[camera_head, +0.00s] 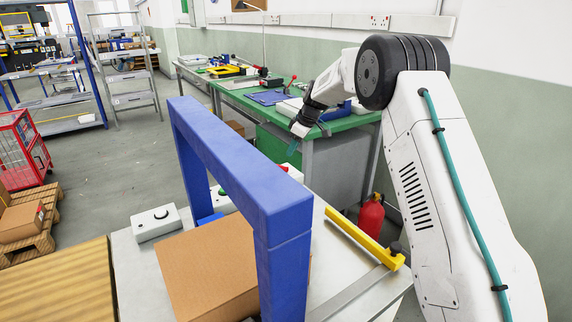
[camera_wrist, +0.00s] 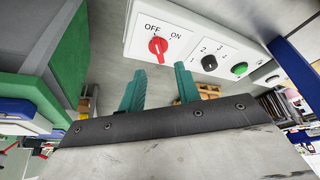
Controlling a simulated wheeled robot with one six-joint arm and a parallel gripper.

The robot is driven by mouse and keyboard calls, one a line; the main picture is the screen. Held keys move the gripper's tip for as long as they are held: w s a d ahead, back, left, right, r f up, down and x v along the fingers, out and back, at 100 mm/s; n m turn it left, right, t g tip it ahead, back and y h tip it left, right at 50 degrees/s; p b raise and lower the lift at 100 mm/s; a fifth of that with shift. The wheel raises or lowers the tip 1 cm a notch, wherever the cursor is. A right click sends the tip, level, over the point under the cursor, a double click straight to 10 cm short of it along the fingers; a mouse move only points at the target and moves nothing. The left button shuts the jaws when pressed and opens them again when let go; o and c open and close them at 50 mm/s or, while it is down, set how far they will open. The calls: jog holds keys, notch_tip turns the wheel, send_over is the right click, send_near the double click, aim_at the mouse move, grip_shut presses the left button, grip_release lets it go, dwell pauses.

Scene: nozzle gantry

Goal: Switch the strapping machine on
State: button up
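The strapping machine's blue arch (camera_head: 240,165) stands on a pale table. In the wrist view a white control panel (camera_wrist: 205,40) carries a red rotary switch (camera_wrist: 158,46) marked OFF and ON; its handle appears turned toward OFF. A black knob (camera_wrist: 209,62) with numbers and a green button (camera_wrist: 239,69) sit to its right. In the head view the arch hides most of the panel. My gripper (camera_wrist: 160,88) is open and empty, its teal fingers apart, with the red switch beyond them and not touched. In the head view my gripper (camera_head: 294,146) is behind and right of the arch.
A cardboard box (camera_head: 205,265) lies under the arch. A white box with a black knob (camera_head: 155,222) is at the table's left. A yellow bar (camera_head: 362,238) lies at the right. A green workbench (camera_head: 345,124) and a red extinguisher (camera_head: 371,217) stand behind.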

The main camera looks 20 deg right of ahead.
aim_at(284, 166)
jog(key=x, duration=0.8)
jog(key=shift+w+f, duration=0.15)
jog(key=shift+w, duration=0.05)
grip_shut()
